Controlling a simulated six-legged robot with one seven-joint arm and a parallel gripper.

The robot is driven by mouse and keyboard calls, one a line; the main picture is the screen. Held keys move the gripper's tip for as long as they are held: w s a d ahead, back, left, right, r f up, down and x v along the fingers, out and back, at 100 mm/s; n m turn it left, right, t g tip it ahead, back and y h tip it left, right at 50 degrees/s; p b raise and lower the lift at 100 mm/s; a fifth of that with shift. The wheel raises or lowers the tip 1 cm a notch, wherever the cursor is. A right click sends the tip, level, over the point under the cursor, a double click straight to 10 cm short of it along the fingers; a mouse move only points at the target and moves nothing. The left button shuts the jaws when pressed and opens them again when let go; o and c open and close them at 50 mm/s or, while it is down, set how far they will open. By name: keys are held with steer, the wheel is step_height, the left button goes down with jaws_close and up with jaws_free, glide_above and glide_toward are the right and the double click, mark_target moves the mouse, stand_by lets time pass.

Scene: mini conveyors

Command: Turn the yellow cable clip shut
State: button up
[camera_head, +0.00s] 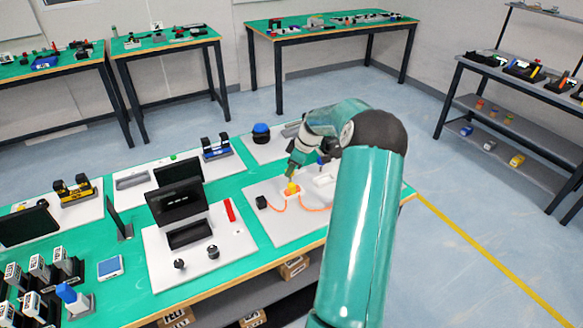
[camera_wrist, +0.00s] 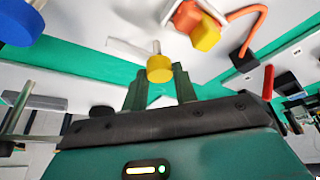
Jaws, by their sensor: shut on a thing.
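In the wrist view, a yellow round knob (camera_wrist: 160,70) on a metal pin sits between the two green fingertips of my gripper (camera_wrist: 160,88), which is shut on it. Just beyond it, a yellow block (camera_wrist: 206,34) sits beside an orange piece (camera_wrist: 187,17) with an orange cable (camera_wrist: 246,14). I cannot tell whether the knob and the block belong to one clip. In the head view, a yellow piece (camera_head: 292,187) shows on the white board (camera_head: 285,230), just below my gripper (camera_head: 292,176). My arm and gripper hide part of this board.
A black plug (camera_head: 262,202) lies left of the yellow piece, by the orange cable (camera_head: 315,209). A white block (camera_head: 323,181) stands to its right. The neighbouring board holds a black screen (camera_head: 178,203) and a red bar (camera_head: 229,210). A blue round part (camera_head: 261,132) stands behind.

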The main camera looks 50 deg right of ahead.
steer(key=shift+m, duration=0.3)
steer(key=m, duration=0.1)
steer(key=m+h, duration=0.1)
steer(key=m, duration=0.1)
steer(key=shift+a+m+h, duration=0.2)
steer(key=shift+m+h, duration=0.1)
steer(key=m+h, duration=0.1)
steer(key=m, duration=0.2)
steer(key=shift+w+a+r+m, duration=0.1)
steer(key=shift+m, duration=0.2)
steer(key=m+h, duration=0.2)
steer(key=m, duration=0.3)
steer(key=shift+w+a, duration=0.1)
steer(key=shift+a, duration=0.05)
steer(key=shift+m+g+h, duration=0.5)
steer(key=shift+m+g, duration=0.1)
steer(key=shift+m, duration=1)
steer(key=o, duration=1)
